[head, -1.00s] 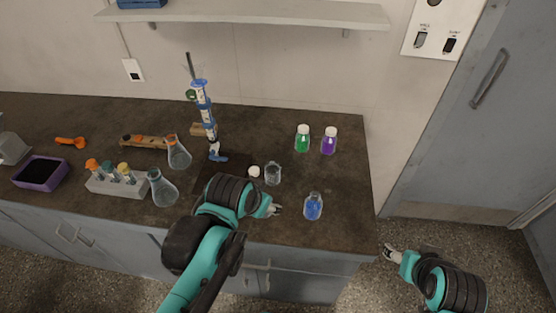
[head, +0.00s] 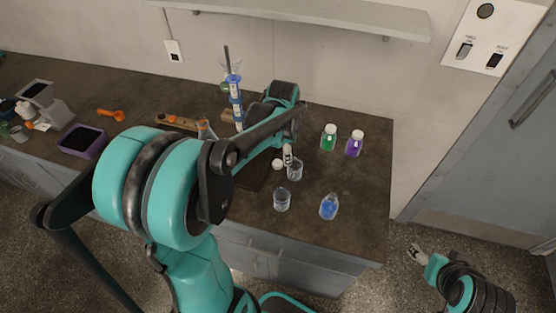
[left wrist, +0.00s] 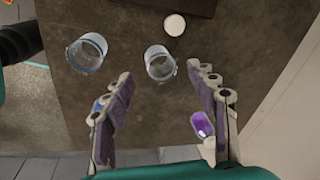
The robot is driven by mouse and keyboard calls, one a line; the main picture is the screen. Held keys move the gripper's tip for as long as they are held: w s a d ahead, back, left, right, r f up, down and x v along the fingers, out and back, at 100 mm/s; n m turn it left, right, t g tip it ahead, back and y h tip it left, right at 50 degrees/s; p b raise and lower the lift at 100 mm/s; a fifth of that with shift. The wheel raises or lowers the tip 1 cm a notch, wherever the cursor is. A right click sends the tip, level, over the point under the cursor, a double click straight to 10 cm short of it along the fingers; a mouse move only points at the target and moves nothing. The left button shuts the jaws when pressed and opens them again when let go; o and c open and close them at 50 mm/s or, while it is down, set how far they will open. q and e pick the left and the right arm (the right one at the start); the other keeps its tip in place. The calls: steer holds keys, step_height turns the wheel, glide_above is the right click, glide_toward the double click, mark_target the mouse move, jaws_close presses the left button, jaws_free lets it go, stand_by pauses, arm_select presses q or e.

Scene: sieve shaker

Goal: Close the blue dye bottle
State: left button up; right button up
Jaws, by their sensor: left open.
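The blue dye bottle (head: 329,207) stands upright near the counter's front edge, with no white cap visible on its neck. Some blue shows behind a finger in the left wrist view (left wrist: 100,103). A loose white cap (head: 277,165) lies on the counter beside a clear glass vessel (head: 295,172); the cap also shows in the left wrist view (left wrist: 174,25). My left gripper (head: 288,155) is open and empty above the counter near the cap and vessel; its fingers (left wrist: 160,78) spread in the wrist view. My right gripper (head: 416,254) hangs off the counter's right side.
A second clear vessel (head: 282,200) stands left of the blue bottle. Capped green (head: 329,138) and purple (head: 354,144) bottles stand at the back right. The sieve column (head: 236,100) rises behind my left arm. Counter right of the blue bottle is clear.

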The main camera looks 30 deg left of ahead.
mark_target(276, 163)
arm_select(q)
steer(key=w+a+f+m, duration=0.1)
steer(key=a+f, duration=0.1)
steer(key=w+a+f+m+g+p, duration=0.1)
steer(key=a+f+m, duration=0.1)
steer(key=w+a+f+m+g+p, duration=0.1)
steer(key=w+f, duration=0.1)
steer(key=shift+a+m, duration=0.3)
steer(key=shift+a, duration=0.1)
steer(key=shift+f, duration=0.1)
steer(key=shift+f+b, duration=0.3)
steer(key=shift+f, duration=0.9)
step_height(276, 163, down, 5)
steer(key=shift+f+b, duration=0.1)
steer(key=shift+b, duration=0.75)
